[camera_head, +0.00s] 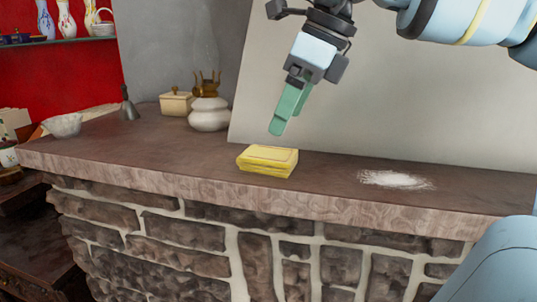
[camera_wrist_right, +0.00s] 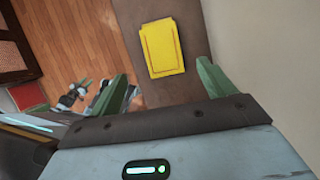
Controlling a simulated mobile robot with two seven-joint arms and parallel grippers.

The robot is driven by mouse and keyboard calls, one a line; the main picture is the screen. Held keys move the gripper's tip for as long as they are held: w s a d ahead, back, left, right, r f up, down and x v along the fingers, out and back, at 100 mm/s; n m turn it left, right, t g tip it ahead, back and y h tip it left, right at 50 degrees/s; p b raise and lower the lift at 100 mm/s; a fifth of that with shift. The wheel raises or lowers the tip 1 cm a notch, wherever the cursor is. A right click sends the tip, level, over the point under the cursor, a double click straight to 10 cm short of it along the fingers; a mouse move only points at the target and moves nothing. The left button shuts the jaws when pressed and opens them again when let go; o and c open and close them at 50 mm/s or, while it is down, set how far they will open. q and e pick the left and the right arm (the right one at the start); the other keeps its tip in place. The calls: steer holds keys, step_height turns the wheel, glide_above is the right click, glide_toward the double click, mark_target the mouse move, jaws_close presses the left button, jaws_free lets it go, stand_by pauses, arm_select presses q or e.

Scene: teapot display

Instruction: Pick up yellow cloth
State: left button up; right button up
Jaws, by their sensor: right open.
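The yellow cloth (camera_head: 267,160) is a folded, flat stack lying near the front edge of the stone-faced counter. It also shows in the right wrist view (camera_wrist_right: 163,47), whole and unobstructed, ahead of the fingertips. My right gripper (camera_head: 280,127) points downward above the cloth with green fingers, apart from it. In the right wrist view its fingers (camera_wrist_right: 165,82) are spread wide with nothing between them. My left gripper (camera_wrist_right: 72,95) shows small at the left of the right wrist view, away from the cloth; its finger opening is too small to judge.
A patch of white powder (camera_head: 396,180) lies right of the cloth. A white pot (camera_head: 209,114), a cream box (camera_head: 176,103), a grey bell-shaped item (camera_head: 128,105) and a bowl (camera_head: 62,125) stand further left. A pale slanted surface (camera_head: 400,100) rises behind the cloth.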

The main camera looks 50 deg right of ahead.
mark_target(270, 153)
steer(key=shift+a+f, duration=0.15)
steer(key=shift+f, duration=0.15)
steer(key=shift+w+d+x, duration=0.15)
steer(key=shift+x, duration=1.65)
steer(key=shift+w+d+x, duration=0.1)
steer(key=shift+d+x, duration=0.05)
steer(key=shift+x, duration=1.65)
steer(key=shift+r, duration=0.1)
steer(key=c, duration=1.1)
